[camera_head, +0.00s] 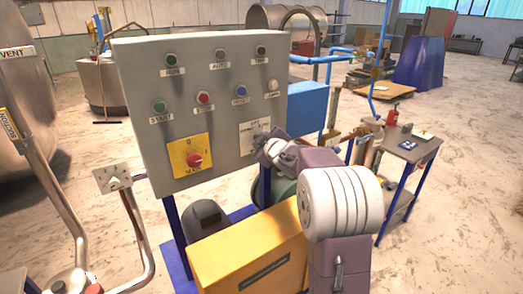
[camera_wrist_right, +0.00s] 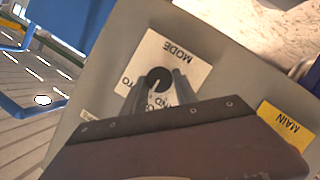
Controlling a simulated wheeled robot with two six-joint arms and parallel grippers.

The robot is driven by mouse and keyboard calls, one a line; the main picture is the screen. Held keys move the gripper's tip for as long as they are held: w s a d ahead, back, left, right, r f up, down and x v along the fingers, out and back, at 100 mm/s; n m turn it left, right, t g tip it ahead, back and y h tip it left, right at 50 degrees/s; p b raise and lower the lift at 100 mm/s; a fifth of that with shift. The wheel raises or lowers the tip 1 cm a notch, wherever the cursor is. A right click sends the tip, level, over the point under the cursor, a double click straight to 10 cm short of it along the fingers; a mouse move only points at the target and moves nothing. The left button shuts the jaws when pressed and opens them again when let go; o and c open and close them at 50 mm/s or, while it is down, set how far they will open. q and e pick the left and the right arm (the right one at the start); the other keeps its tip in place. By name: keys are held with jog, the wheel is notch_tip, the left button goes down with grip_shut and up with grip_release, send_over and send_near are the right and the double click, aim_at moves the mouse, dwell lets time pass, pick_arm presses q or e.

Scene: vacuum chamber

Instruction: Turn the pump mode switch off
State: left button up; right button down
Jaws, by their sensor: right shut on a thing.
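The pump mode switch is a round black knob (camera_wrist_right: 158,79) with a pale pointer line, on a white plate (camera_wrist_right: 188,60) marked MODE, which appears upside down in the right wrist view. Other lettering on the plate is partly covered by my fingers. My right gripper (camera_wrist_right: 160,80) has one finger on each side of the knob and is shut on it. In the head view the white plate (camera_head: 255,130) is at the panel's lower right, and my right gripper (camera_head: 270,150) is against it, hiding the knob. My left gripper is not in view.
The grey control panel (camera_head: 215,110) carries several buttons above and a red rotary switch (camera_head: 194,160) on a yellow plate. A yellow box (camera_head: 250,258) stands below it. Pipes and a small dial box (camera_head: 112,178) are at left. A small table (camera_head: 412,148) stands right.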

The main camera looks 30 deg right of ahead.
jog(key=shift+r, duration=0.1)
dwell(0.4)
jog(key=c, duration=1)
grip_release()
jog(key=shift+a, duration=0.1)
jog(key=v, duration=0.9)
jog(key=shift+a, duration=0.1)
